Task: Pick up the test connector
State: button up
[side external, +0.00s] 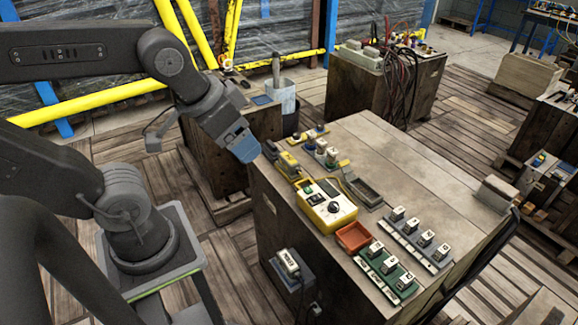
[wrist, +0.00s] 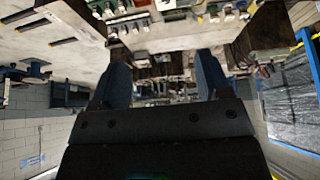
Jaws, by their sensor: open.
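My gripper (side external: 243,147) has blue fingertips and hangs just off the left edge of the workbench top. In the wrist view its two fingers (wrist: 163,80) stand apart with nothing between them. A yellow tester (side external: 327,207) with a dial sits on the bench. A small yellow and grey piece (side external: 288,163) lies behind it, nearest my gripper. I cannot tell which piece is the test connector.
An orange tray (side external: 353,237) and a dark grey tray (side external: 361,191) lie on the bench. A grey block (side external: 496,194) sits at its right edge. A grey box (side external: 289,267) is on the bench's side. The bench's middle right is clear. Another crate (side external: 384,85) with cables stands behind.

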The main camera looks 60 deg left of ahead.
jog(key=m+g, duration=0.6)
jog(key=m, duration=1.2)
send_over(289, 158)
notch_tip(289, 158, down, 19)
jog(key=f, duration=0.8)
jog(key=shift+w+d+f, duration=0.1)
jog(key=shift+w+d, duration=0.05)
jog(key=shift+d, duration=0.05)
jog(key=shift+a+f, duration=0.15)
jog(key=shift+f, duration=1.45)
jog(key=shift+a+f, duration=0.1)
jog(key=shift+f, duration=1.5)
jog(key=shift+c, duration=0.5)
jog(key=c, duration=0.9)
